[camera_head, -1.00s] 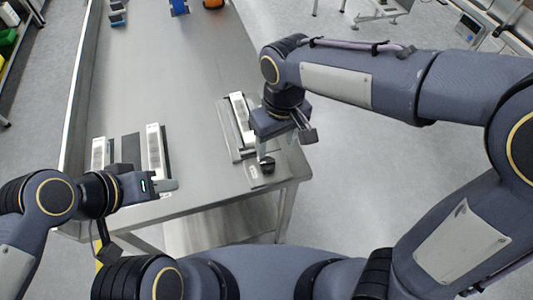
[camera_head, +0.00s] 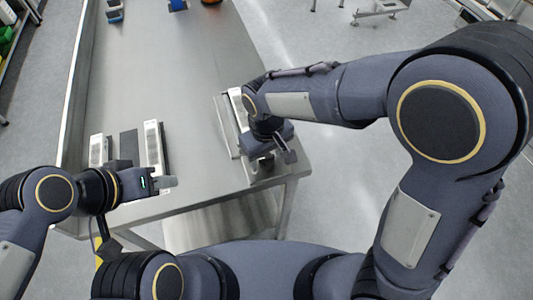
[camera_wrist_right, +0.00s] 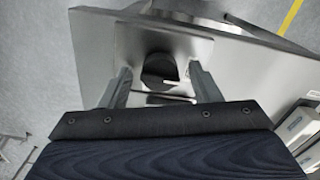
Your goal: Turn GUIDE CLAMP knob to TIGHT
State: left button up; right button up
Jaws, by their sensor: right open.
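The dark round guide clamp knob (camera_wrist_right: 159,70) sits on a light plate (camera_wrist_right: 204,48) in the right wrist view. A small white mark shows on its lower right edge; no lettering is readable. My right gripper (camera_wrist_right: 161,80) is open, with one finger on each side of the knob and visible gaps between. In the head view, my right gripper (camera_head: 267,165) is over the plate near the table's right front corner, and the knob is hidden there. My left gripper (camera_head: 168,182) is over the table's front left, away from the knob; its jaw gap does not show.
The metal table (camera_head: 195,80) has wide bare room in its middle. A guide rail with a white strip (camera_head: 238,108) stands just behind my right gripper. White-topped blocks (camera_head: 153,145) stand near my left gripper. Blue objects (camera_head: 178,5) lie at the far end.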

jog(key=shift+c, duration=0.5)
jog(key=c, duration=0.9)
jog(key=shift+r+m, duration=0.1)
jog(key=shift+m, duration=0.2)
jog(key=m+p, duration=0.1)
jog(key=m, duration=0.2)
jog(key=shift+m, duration=0.3)
jog(key=m+p, duration=0.2)
jog(key=m, duration=0.3)
jog(key=shift+m, duration=0.3)
jog(key=m+p, duration=0.2)
jog(key=m, duration=0.2)
jog(key=shift+m+p, duration=0.75)
jog(key=shift+m, duration=1.25)
